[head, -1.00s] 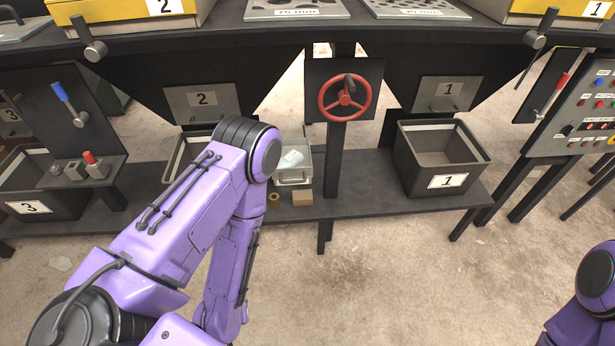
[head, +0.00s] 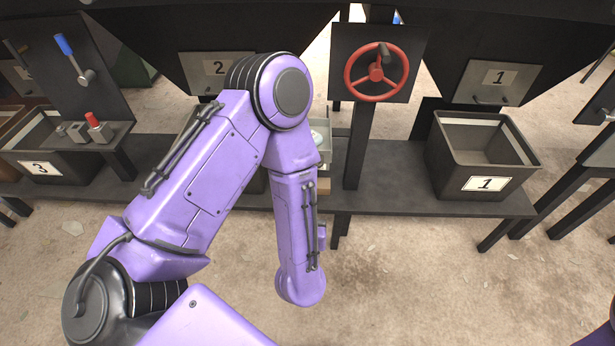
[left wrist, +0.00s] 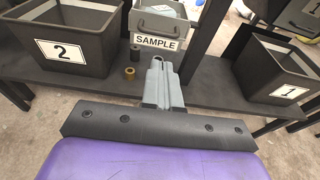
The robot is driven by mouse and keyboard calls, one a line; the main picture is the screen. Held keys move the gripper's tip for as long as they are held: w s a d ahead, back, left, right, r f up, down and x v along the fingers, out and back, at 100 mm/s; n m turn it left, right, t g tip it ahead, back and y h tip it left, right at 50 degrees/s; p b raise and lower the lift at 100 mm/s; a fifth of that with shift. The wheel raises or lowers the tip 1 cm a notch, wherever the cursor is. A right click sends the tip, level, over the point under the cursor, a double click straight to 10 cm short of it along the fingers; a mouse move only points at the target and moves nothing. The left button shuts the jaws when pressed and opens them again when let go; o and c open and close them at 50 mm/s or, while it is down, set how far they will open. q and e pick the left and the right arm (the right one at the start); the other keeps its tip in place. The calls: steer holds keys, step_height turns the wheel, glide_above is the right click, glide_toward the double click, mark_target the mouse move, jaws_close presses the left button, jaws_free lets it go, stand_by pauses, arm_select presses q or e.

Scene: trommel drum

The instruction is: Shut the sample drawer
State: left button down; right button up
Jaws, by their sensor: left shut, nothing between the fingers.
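The sample drawer (left wrist: 157,43) is a grey box with a white SAMPLE label on its front, at the top middle of the left wrist view. Its top is open and a pale item lies inside, so it appears pulled out. In the head view only its right part (head: 321,170) shows beside my left arm. My left gripper (left wrist: 157,62) is shut and empty, pointing at the drawer from in front and just below its label in the picture. Whether the fingertips touch the drawer is unclear. In the head view my arm hides this gripper. My right gripper is out of view.
Bin 2 (left wrist: 104,58) stands left of the drawer, bin 1 (head: 483,140) to the right, both on the dark shelf (head: 395,190). A dark post (head: 358,150) below the red handwheel (head: 376,72) rises just right of the drawer.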

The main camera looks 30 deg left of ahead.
arm_select(q)
steer(key=p+x, duration=0.2)
steer(key=x, duration=1.1)
steer(key=shift+w, duration=0.1)
